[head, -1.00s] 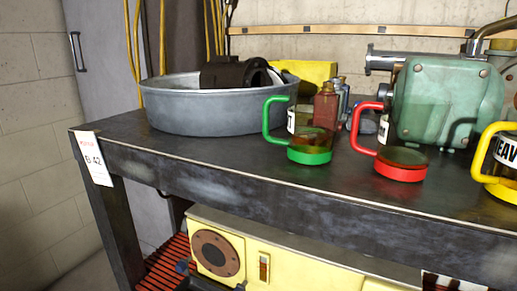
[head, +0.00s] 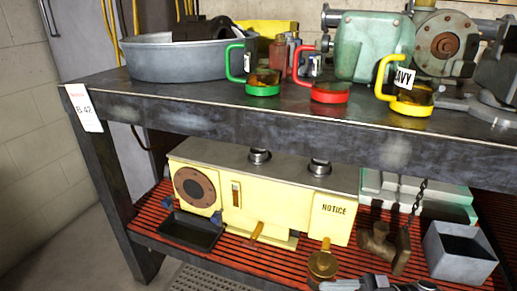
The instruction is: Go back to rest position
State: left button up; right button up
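Neither of my grippers can be made out in the head view. The workbench (head: 270,115) has a dark metal top and a white tag (head: 83,108) on its left corner. On top stand a green-handled mug (head: 263,88), a red-handled mug (head: 329,93) and a yellow-handled mug (head: 411,106). A green motor housing (head: 372,48) stands behind them. A grey metal tub (head: 175,62) with a dark part in it stands at the left.
A red slatted shelf (head: 160,245) below holds a yellow machine (head: 265,205), a black tray (head: 190,232) and a grey open box (head: 460,252). A grey mechanical part (head: 380,284), cut off by the lower edge, is unclear. Floor shows at left.

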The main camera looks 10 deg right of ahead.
jog(key=w+a+r+m+t+h, duration=0.1)
jog(key=w+a+m+t+h, duration=0.3)
jog(key=a+m+t, duration=0.55)
jog(key=s+d+f+m+h, duration=0.2)
jog(key=s+f+m+h, duration=0.35)
jog(key=m+h, duration=0.35)
pick_arm(q)
jog(key=s+a+r+y+p, duration=0.1)
jog(key=a+r+p, duration=0.3)
jog(key=p, duration=1)
jog(key=s+a+r+g+y+p, duration=0.1)
jog(key=s+a+r+y+p, duration=0.1)
jog(key=r+p, duration=0.8)
jog(key=s+a+p, duration=0.1)
jog(key=p, duration=0.3)
jog(key=shift+a+r+n, duration=0.4)
pick_arm(e)
jog(key=s+d+r+h, duration=0.2)
jog(key=d+r, duration=0.1)
jog(key=r, duration=0.4)
jog(key=s+d+r+g+h, duration=0.1)
jog(key=d+r, duration=0.3)
jog(key=r, duration=0.4)
jog(key=shift+s+d+n+h, duration=0.15)
jog(key=shift+s+n+h, duration=0.3)
jog(key=shift+s+h, duration=0.3)
jog(key=shift+w+r+g, duration=0.1)
jog(key=shift+g, duration=0.15)
